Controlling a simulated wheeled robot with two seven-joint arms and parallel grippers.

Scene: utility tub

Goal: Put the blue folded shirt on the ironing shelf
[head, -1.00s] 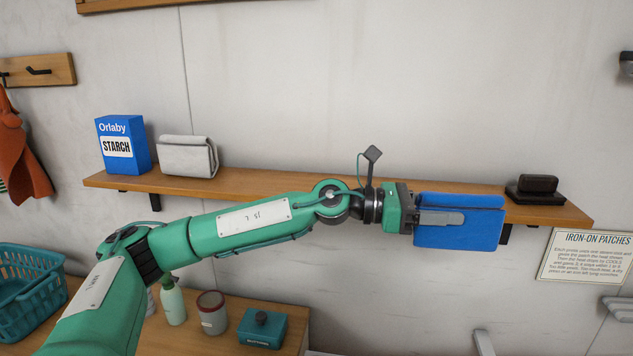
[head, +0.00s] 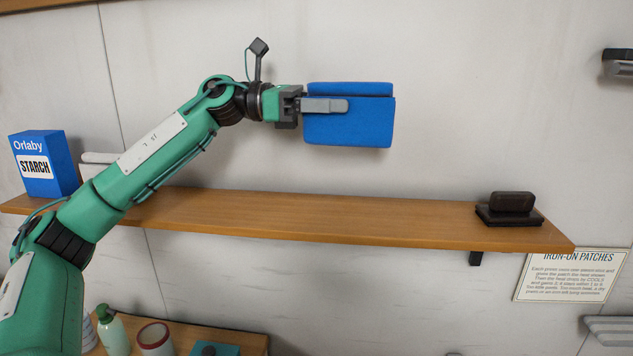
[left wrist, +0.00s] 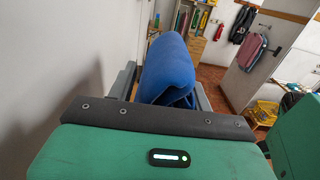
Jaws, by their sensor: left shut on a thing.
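The blue folded shirt (head: 350,125) is held in my left gripper (head: 325,105), which is shut on its left part. The shirt hangs in the air above the wooden ironing shelf (head: 330,218), with a clear gap between them. In the left wrist view the shirt (left wrist: 168,68) sits between the two fingers, its folded edge toward the camera. My right gripper is in neither view.
The shelf between is bare. A sign (head: 570,277) hangs below right.

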